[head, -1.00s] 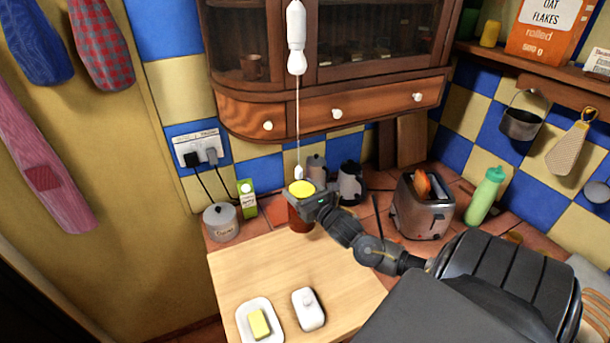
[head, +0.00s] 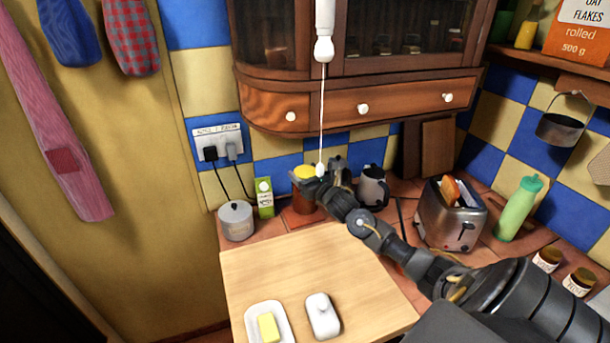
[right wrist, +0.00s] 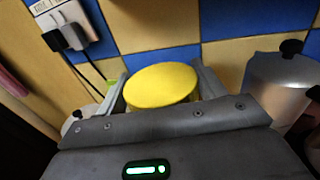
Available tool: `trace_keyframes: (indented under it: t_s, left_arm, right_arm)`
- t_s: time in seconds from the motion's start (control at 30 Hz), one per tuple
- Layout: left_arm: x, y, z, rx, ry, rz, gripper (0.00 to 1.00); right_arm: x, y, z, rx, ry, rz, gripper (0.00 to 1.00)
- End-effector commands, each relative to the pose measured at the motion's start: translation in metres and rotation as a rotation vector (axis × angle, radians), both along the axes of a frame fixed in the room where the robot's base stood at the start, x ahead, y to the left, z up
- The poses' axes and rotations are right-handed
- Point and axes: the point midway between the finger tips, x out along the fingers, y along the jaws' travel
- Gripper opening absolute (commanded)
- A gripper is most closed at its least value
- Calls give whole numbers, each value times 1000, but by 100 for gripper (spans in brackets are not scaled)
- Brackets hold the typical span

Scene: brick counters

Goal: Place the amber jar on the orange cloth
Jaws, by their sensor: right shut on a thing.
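The amber jar (head: 303,203) has a yellow lid and stands upright at the back of the counter in the head view. My right gripper (head: 313,184) is shut on it near its top. The yellow lid (right wrist: 161,86) shows between the two fingers in the right wrist view, which hides most of the jar's body. A flat orange patch, which looks like the orange cloth (head: 291,220), shows under and around the jar's base. I cannot tell whether the base touches it. My left gripper is not in view.
A grey lidded pot (head: 236,222) and a green-white carton (head: 264,198) stand left of the jar. A metal jug (head: 372,190) and a toaster (head: 450,215) stand to the right. A wooden board (head: 300,263) lies in front, with a butter dish (head: 267,326). A white pull cord hangs close by.

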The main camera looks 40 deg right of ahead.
Motion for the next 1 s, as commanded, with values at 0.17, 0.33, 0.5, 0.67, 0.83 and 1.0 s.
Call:
trace_keyframes:
  t_s: [0.17,0.33,0.5,0.67,0.83,1.0]
  left_arm:
    - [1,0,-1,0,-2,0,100]
    - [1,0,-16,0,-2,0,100]
    - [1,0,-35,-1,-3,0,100]
    - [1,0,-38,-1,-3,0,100]
    - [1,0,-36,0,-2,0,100]
    - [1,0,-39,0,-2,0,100]
  right_arm:
    - [0,0,1,0,-8,0,0]
    - [0,0,-19,3,-7,0,0]
    - [0,0,-45,2,-7,-1,0]
    - [4,-1,-47,-1,-9,0,0]
    - [3,-1,-46,-1,-8,0,0]
    - [3,-1,-52,0,1,0,73]
